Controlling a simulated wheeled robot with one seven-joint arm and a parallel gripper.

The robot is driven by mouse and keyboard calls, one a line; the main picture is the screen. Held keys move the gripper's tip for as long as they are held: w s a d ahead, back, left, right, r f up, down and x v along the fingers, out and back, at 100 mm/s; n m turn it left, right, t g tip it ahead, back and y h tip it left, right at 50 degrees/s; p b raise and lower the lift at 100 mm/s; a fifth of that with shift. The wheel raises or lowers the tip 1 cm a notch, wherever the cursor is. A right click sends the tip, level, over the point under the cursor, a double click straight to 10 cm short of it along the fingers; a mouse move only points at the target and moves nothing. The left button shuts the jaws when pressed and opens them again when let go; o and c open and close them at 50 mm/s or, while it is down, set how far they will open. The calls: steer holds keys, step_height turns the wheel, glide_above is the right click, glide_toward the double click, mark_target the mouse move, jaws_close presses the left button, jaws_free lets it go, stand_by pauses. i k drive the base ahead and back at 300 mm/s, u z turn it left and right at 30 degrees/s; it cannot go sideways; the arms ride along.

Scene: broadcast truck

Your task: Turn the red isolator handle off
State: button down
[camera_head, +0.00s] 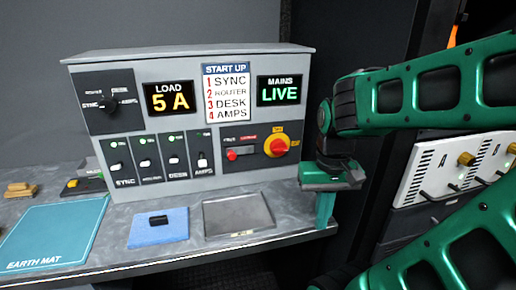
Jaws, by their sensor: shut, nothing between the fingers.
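The red isolator handle (279,147) is a round red knob on a yellow plate, at the lower right of the grey control panel (190,190). Which way the handle is turned is too small to tell. The mains display (279,90) above it reads LIVE, and the load display (171,97) reads 5 A. My gripper (324,222) is at the end of the green arm, to the right of and below the handle, pointing down by the bench's right end. It is shut and empty, apart from the handle.
Four switches (160,160) marked SYNC to AMPS and a rotary selector (108,103) are on the panel's left. White units (440,165) stand at right.

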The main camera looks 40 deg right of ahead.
mark_target(278, 147)
steer(key=z, duration=0.05)
steer(key=k, duration=0.5)
steer(key=z, duration=0.85)
steer(key=k, duration=0.9)
steer(key=u, duration=0.3)
steer(key=i, duration=0.5)
steer(key=z, duration=0.05)
